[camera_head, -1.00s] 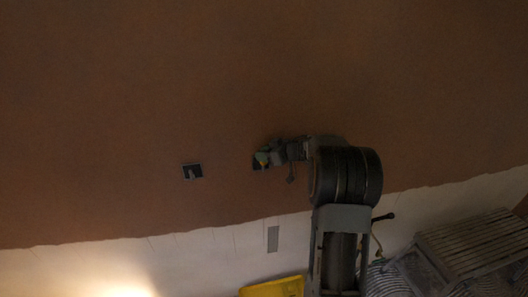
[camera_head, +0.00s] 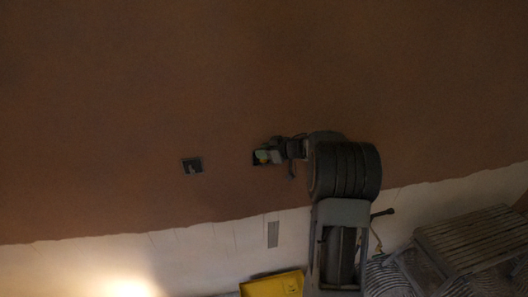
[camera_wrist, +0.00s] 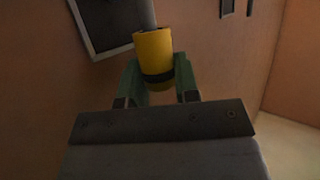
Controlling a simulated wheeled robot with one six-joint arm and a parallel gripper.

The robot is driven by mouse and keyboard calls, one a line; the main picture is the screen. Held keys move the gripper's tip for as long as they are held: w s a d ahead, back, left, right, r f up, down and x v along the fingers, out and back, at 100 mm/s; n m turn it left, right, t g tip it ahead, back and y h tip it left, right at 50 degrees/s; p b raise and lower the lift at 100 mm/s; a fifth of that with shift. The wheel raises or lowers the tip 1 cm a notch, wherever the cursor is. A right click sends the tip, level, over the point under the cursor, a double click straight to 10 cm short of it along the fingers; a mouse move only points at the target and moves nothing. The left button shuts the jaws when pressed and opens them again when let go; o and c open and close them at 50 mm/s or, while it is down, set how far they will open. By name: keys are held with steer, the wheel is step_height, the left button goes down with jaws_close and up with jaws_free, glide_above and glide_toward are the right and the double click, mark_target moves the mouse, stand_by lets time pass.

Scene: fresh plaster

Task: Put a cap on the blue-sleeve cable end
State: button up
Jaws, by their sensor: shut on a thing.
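My gripper (camera_wrist: 158,82) is shut on a yellow cap (camera_wrist: 154,52) with a dark band, held between its green fingers. In the wrist view a grey cylinder, apparently the cable end (camera_wrist: 142,12), meets the top of the cap. Whether it sits inside or just behind the cap I cannot tell, and no blue sleeve colour shows. A framed wall box (camera_wrist: 90,22) lies just beyond, at upper left.
Another wall box (camera_head: 192,166) with a small pale piece inside is to the left on the brown plaster wall (camera_head: 120,90). A yellow container (camera_head: 272,286), a grey vent (camera_head: 273,235) and a slatted wooden stand (camera_head: 470,238) are below. Dark slots (camera_wrist: 227,8) show at upper right.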

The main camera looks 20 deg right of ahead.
steer(key=shift+f, duration=0.25)
steer(key=shift+f, duration=0.25)
steer(key=o, duration=0.9)
steer(key=shift+o, duration=0.2)
steer(key=b+v, duration=0.2)
steer(key=v, duration=1.2)
steer(key=shift+a, duration=0.1)
